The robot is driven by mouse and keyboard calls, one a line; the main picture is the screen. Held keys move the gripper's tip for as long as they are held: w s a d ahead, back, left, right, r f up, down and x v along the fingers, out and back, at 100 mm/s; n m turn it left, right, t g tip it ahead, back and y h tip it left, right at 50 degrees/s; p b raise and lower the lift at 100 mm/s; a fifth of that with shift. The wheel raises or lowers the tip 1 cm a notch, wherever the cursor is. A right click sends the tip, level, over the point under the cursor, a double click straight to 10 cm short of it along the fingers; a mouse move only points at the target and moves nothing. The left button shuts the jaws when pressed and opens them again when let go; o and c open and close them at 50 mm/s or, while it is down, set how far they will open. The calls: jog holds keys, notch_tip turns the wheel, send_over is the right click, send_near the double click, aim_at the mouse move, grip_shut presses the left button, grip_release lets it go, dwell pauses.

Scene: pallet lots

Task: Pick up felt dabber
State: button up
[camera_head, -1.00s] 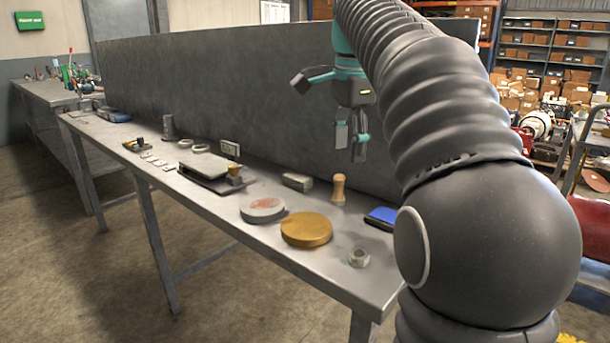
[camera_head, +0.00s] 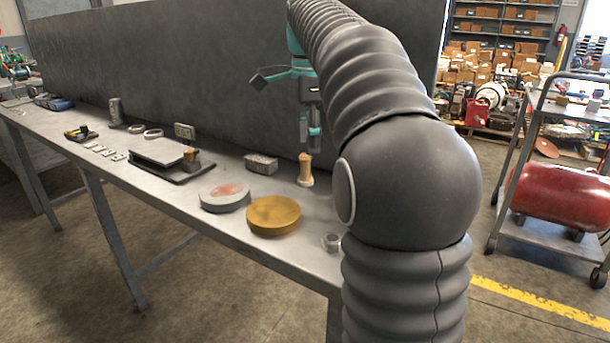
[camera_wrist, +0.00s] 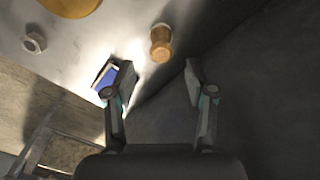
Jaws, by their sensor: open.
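The felt dabber, a small turned wooden handle with a pale base (camera_head: 305,172), stands upright near the back of the metal bench in the head view. My gripper (camera_head: 311,135) hangs pointing down, just above the dabber's top in that picture; the exact gap is hard to tell. In the wrist view the dabber (camera_wrist: 160,42) is seen from above, beyond the fingertips and roughly centred between them. My gripper (camera_wrist: 158,78) is open and empty there, with its fingers spread wide.
A blue-topped pad (camera_wrist: 106,78) lies by the left finger. A gold disc (camera_head: 273,215), a grey disc (camera_head: 225,197), a nut (camera_head: 331,242) and a grey block (camera_head: 261,163) lie nearby on the bench (camera_head: 190,212). A dark upright panel (camera_head: 200,75) runs behind them.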

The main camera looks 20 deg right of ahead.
aim_at(305, 155)
jog(key=shift+w+a+f+b, duration=0.1)
jog(key=shift+f+b, duration=0.1)
jog(key=shift+f, duration=0.75)
jog(key=shift+s+a+f+b, duration=0.1)
jog(key=shift+a+f+b, duration=0.1)
jog(key=shift+f, duration=0.75)
jog(key=shift+w+a+f+b, duration=0.1)
jog(key=shift+f+b, duration=0.1)
jog(key=shift+f, duration=0.75)
jog(key=shift+c, duration=0.3)
grip_shut()
